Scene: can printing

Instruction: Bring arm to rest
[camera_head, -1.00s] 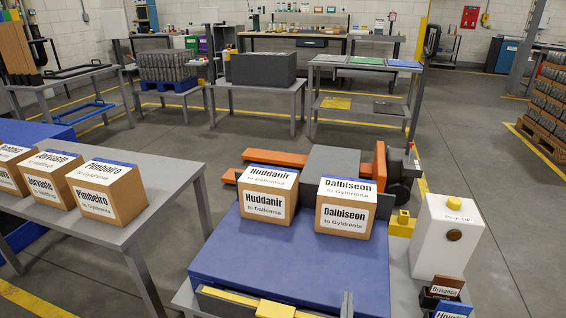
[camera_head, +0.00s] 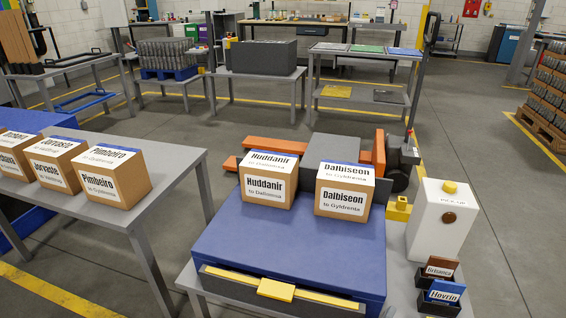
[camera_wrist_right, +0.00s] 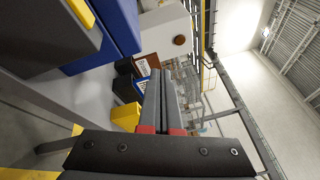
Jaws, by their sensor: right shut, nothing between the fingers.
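My right gripper (camera_wrist_right: 161,76) shows in the right wrist view. Its two dark fingers with red bases lie together, shut and empty. Neither gripper nor arm shows in the head view. In the wrist view the fingers reach in front of a yellow block (camera_wrist_right: 126,116) and small dark label holders (camera_wrist_right: 123,88); I cannot tell how far apart they are.
A blue machine (camera_head: 290,245) bears two cartons, Huddanir (camera_head: 265,187) and Dalbiseon (camera_head: 341,203). A white button box (camera_head: 434,225) and label holders (camera_head: 440,290) stand right of it. Several cartons line the grey table (camera_head: 150,185) at left.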

